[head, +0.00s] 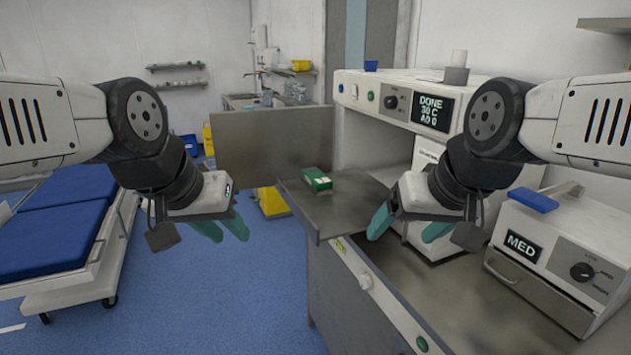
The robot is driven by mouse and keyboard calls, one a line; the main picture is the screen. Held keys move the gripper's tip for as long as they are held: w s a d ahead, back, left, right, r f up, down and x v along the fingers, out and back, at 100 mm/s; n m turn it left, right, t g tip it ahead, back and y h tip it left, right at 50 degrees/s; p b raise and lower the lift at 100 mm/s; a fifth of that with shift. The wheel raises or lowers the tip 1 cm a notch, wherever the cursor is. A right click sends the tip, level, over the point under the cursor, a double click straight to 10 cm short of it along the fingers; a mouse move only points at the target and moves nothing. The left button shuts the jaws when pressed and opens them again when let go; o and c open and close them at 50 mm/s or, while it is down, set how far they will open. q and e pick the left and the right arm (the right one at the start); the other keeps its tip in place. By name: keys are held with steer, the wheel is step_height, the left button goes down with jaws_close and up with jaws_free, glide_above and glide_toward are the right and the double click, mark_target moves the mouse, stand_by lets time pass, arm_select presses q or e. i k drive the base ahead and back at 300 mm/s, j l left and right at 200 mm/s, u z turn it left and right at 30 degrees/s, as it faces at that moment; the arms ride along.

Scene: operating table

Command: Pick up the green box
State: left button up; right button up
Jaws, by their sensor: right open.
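The green box (317,180), with white markings on top, lies on a grey metal shelf (345,212) in the middle of the head view. My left gripper (226,231) hangs to the left of the shelf, apart from the box. Its two teal fingertips show a narrow gap with nothing between them. My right gripper (402,232) is to the right of the box, near the shelf's right side. Its teal fingers are wide apart and empty. Neither gripper touches the box.
A machine with a "DONE" display (432,111) stands behind the shelf on the right. A "MED" unit (560,255) with a blue object (533,199) on top sits on the right counter. A blue bed (55,225) is at the left. Blue floor (215,300) is clear between.

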mark_target(317, 183)
steer(key=i+j, duration=0.3)
steer(key=i, duration=0.2)
steer(key=i+j+u, duration=0.1)
steer(key=i+j, duration=0.2)
steer(key=i, duration=0.15)
